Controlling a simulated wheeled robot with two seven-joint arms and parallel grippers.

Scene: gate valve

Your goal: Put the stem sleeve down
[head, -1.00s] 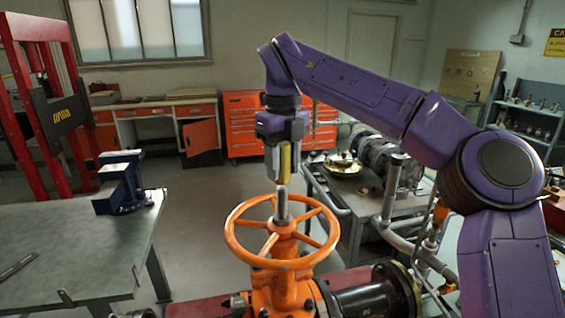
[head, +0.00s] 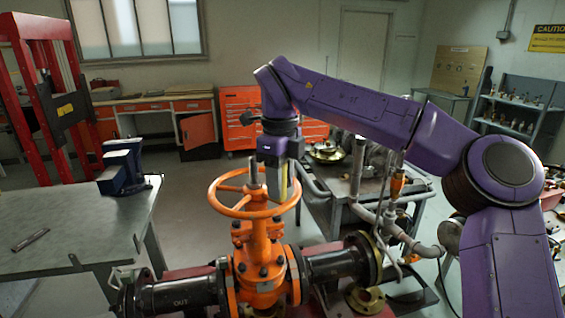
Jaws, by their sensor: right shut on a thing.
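My right gripper (head: 280,172) points down and is shut on the stem sleeve (head: 283,187), a yellow, upright piece partly hidden between the fingers. It hangs just right of the orange handwheel (head: 222,207), near its rim; whether they touch I cannot tell. The orange gate valve (head: 262,245) stands upright with its bare grey stem (head: 254,171) rising through the wheel hub. My left gripper is out of view.
A grey workbench (head: 75,235) with a blue vise (head: 122,168) stands at the left. A grey table (head: 325,212) with pipework and a brass dish (head: 328,152) is behind and right of the valve. Black flanged pipes (head: 185,293) run either side of the valve.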

